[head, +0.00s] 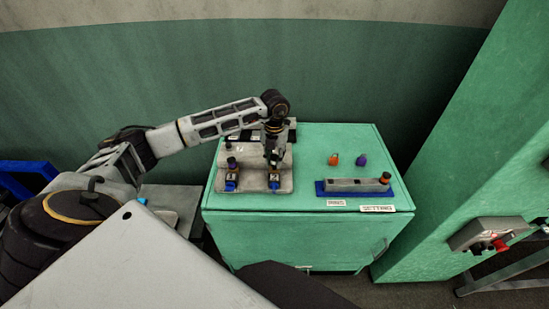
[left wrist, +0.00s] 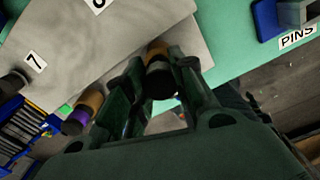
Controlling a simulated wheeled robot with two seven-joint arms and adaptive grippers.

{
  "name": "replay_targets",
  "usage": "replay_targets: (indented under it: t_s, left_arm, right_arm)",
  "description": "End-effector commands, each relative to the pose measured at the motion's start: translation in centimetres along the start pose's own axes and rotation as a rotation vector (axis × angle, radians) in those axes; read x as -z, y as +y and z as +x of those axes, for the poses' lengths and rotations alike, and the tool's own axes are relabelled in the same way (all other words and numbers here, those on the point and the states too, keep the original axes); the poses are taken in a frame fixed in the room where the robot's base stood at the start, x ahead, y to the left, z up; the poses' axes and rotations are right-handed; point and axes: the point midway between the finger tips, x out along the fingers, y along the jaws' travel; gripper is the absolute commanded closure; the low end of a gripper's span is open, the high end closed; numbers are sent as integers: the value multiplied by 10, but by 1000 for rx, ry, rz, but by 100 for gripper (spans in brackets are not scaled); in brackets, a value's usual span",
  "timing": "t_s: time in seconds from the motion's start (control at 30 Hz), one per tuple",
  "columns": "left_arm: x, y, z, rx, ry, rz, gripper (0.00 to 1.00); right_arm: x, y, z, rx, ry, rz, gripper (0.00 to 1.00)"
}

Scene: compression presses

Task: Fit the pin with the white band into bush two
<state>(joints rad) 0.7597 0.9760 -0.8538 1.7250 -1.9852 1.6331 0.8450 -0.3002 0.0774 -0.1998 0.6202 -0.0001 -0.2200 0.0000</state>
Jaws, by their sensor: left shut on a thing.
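My left gripper (head: 272,158) is over the right part of a grey plate (head: 252,185) on the green cabinet, pointing down. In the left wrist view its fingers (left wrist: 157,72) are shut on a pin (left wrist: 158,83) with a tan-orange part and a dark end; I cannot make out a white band. Two blue fixtures stand on the plate's front, one at the left (head: 231,182) and one below the gripper (head: 274,182). Whether the held pin touches a bush is hidden. I cannot tell which fixture is bush two. My right gripper is not in view.
An orange piece (head: 333,160) and a purple piece (head: 361,160) stand on the green top (head: 310,140). A grey block on a blue base (head: 330,192) carries a dark and orange piece (head: 385,178). A PINS label (head: 336,203) and SETTING label (head: 377,209) are in front.

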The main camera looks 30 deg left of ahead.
Motion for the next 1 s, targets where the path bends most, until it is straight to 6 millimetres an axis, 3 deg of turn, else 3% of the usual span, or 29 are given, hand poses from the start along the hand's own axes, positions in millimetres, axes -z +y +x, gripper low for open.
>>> replay_targets:
  t_s: [1.0]
  left_arm:
    - [0,0,16,0,0,0,99]
  right_arm:
    - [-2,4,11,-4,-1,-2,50]
